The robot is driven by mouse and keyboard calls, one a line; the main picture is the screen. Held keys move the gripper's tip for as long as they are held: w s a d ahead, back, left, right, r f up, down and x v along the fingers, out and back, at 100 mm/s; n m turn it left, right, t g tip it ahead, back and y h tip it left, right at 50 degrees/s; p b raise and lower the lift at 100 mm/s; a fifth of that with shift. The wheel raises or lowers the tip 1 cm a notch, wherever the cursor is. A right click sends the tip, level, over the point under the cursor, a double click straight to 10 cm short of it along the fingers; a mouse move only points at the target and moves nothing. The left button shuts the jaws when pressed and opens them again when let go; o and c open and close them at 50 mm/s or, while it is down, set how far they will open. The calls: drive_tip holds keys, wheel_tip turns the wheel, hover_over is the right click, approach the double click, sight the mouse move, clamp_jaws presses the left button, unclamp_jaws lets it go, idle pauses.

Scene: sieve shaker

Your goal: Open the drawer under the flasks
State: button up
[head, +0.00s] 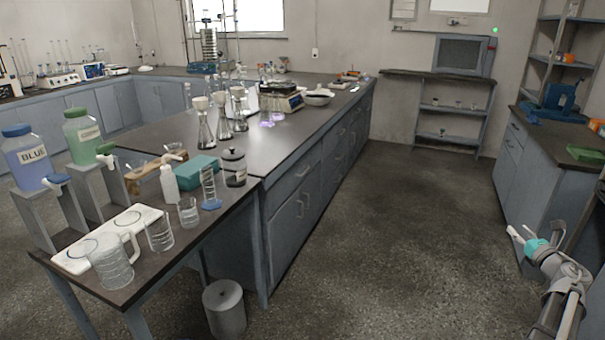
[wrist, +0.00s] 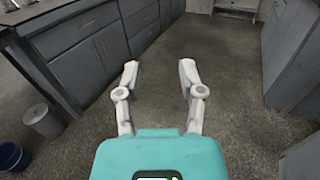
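Several conical flasks with pale tops (head: 222,120) stand on the dark top of the long central bench (head: 300,140). The bench's blue-grey front faces the aisle on the right. A closed drawer (head: 293,182) sits at the top of that front, at the near end below the flasks' end of the bench, with a cabinet door below it. The bench front also shows at the left in the wrist view (wrist: 85,70). My gripper (head: 520,233) is across the aisle at the lower right, far from the drawer. In the wrist view its fingers (wrist: 160,76) are apart and empty.
A side table (head: 150,280) with beakers, a jug and blue and green jugs joins the bench's near end. A grey bin (head: 225,308) stands by it. A right-hand counter (head: 550,160) is near my arm. The aisle floor (head: 400,210) is clear.

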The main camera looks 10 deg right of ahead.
drive_tip(key=w+a+r+m+g+h, duration=0.15)
drive_tip(key=w+a+m+h, duration=0.55)
drive_tip(key=m, duration=0.8)
drive_tip(key=w+a+f+m+g+h, duration=0.2)
drive_tip(key=a+f+m+g, duration=0.55)
drive_tip(key=a+m, duration=0.4)
drive_tip(key=s+a+f+m+g+y, duration=0.3)
drive_tip(key=s+a+f, duration=0.1)
drive_tip(key=a, duration=0.7)
drive_tip(key=s+a+f+m+g+y, duration=0.3)
drive_tip(key=s+a+f, duration=0.1)
drive_tip(key=a, duration=0.7)
drive_tip(key=s+a+f+m+g+y, duration=0.3)
drive_tip(key=s+a+f, duration=0.2)
drive_tip(key=a, duration=0.6)
drive_tip(key=shift+s+y, duration=0.3)
drive_tip(key=shift+s, duration=0.35)
drive_tip(key=shift+w+a, duration=0.1)
